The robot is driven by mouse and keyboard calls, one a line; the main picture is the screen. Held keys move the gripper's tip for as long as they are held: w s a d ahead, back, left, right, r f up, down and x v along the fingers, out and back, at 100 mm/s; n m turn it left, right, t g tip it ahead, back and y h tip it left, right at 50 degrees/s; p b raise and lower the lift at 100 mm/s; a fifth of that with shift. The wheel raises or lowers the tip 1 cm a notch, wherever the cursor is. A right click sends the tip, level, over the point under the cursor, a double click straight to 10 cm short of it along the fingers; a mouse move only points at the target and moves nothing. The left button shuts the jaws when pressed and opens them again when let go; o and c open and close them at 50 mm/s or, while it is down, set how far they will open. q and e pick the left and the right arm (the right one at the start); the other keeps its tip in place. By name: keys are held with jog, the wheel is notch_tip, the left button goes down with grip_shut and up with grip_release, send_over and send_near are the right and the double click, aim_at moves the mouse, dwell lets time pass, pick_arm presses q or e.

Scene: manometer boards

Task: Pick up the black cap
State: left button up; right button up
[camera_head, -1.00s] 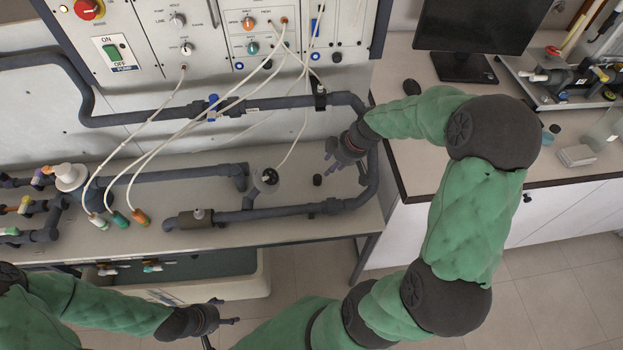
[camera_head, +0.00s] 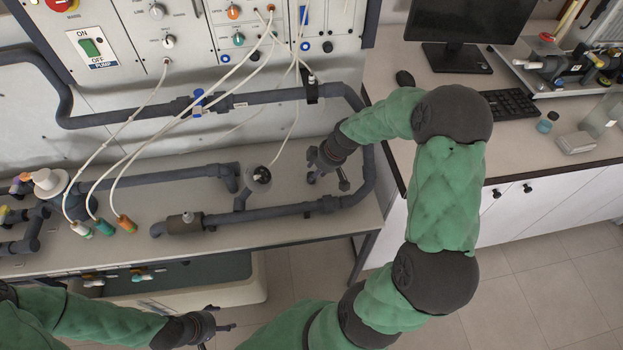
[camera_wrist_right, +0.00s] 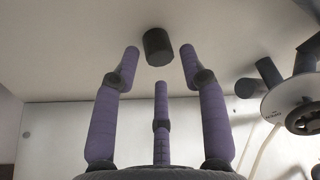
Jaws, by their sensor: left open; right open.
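The black cap (camera_wrist_right: 158,47) is a short dark cylinder on the pale bench top. In the right wrist view it lies just beyond the fingertips of my right gripper (camera_wrist_right: 160,65), roughly centred between the two outer fingers, with a gap to each. The third finger points at it from below in the picture. The right gripper is open and empty. My left gripper (camera_head: 222,316) is open and empty in front of the bench, away from the cap.
Dark pipes (camera_head: 290,210) run along the bench around the right gripper. A round fitting (camera_head: 262,174) with a hose stands left of it; a white disc fitting (camera_wrist_right: 285,105) shows in the wrist view. A side counter (camera_head: 440,160) with monitor and keyboard stands at right.

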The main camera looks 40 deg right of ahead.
jog(key=x, duration=0.3)
jog(key=shift+b, duration=0.35)
jog(key=c, duration=0.5)
jog(key=shift+r, duration=0.15)
jog(key=shift+r+p, duration=0.45)
jog(key=shift+r, duration=0.15)
notch_tip(320, 180, up, 3)
jog(key=shift+s+a+f+p, duration=0.15)
jog(key=shift+p, duration=0.5)
jog(key=s+a+r+p, duration=0.5)
jog(key=s+a+r, duration=0.2)
jog(key=a, duration=0.4)
jog(key=shift+a+r, duration=0.25)
jog(key=shift+r, duration=0.65)
